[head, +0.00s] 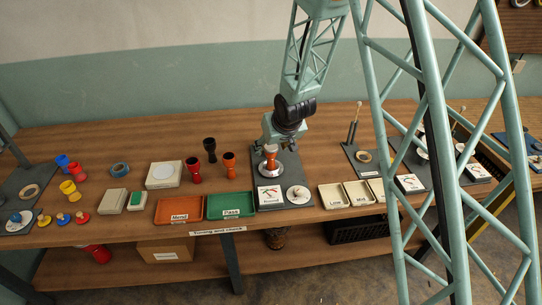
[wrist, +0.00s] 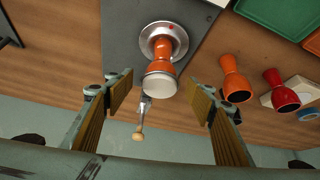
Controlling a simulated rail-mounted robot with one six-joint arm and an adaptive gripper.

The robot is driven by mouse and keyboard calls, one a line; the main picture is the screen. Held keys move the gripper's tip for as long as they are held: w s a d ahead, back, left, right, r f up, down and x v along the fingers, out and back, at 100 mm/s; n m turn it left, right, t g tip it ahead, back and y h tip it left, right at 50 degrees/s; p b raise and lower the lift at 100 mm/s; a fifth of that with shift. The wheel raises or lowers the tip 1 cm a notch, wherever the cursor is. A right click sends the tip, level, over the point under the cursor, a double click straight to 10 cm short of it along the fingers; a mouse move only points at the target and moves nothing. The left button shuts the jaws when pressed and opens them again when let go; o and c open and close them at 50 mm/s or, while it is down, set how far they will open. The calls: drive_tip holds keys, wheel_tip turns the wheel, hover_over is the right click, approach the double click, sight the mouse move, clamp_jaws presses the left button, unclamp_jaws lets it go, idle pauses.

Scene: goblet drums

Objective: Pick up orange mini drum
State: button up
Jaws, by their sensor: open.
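An orange goblet drum with a pale head (wrist: 161,72) stands on a round metal base on a dark grey board. In the head view this drum (head: 271,157) is partly covered from above by my gripper (head: 270,128). In the wrist view my gripper (wrist: 160,92) is open, with one finger on each side of the drum and visible gaps between. I cannot tell how far above it the fingertips are. A second orange goblet shape (wrist: 234,78) without a pale head stands to the right in the wrist view; it also shows in the head view (head: 229,165).
A red goblet (head: 194,169) and a black one (head: 210,149) stand left of the board. The orange tray (head: 179,218) and green tray (head: 231,214) lie at the front. A wooden-ended tool (wrist: 138,130) is near the drum. A white gauge card (head: 269,195) lies on the board.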

drive_tip(key=shift+x, duration=1.05)
drive_tip(key=shift+c, duration=0.4)
drive_tip(key=c, duration=0.9)
drive_tip(key=shift+c, duration=0.2)
drive_tip(key=shift+r, duration=0.1)
drive_tip(key=shift+r+p, duration=0.4)
drive_tip(key=shift+r, duration=1.15)
drive_tip(key=shift+s+r, duration=0.1)
drive_tip(key=shift+r, duration=0.1)
drive_tip(key=shift+s+d, duration=0.1)
drive_tip(key=shift+s, duration=0.7)
drive_tip(key=s+d+r, duration=0.1)
drive_tip(key=s+d, duration=0.1)
drive_tip(key=s, duration=1.2)
drive_tip(key=shift+b, duration=0.45)
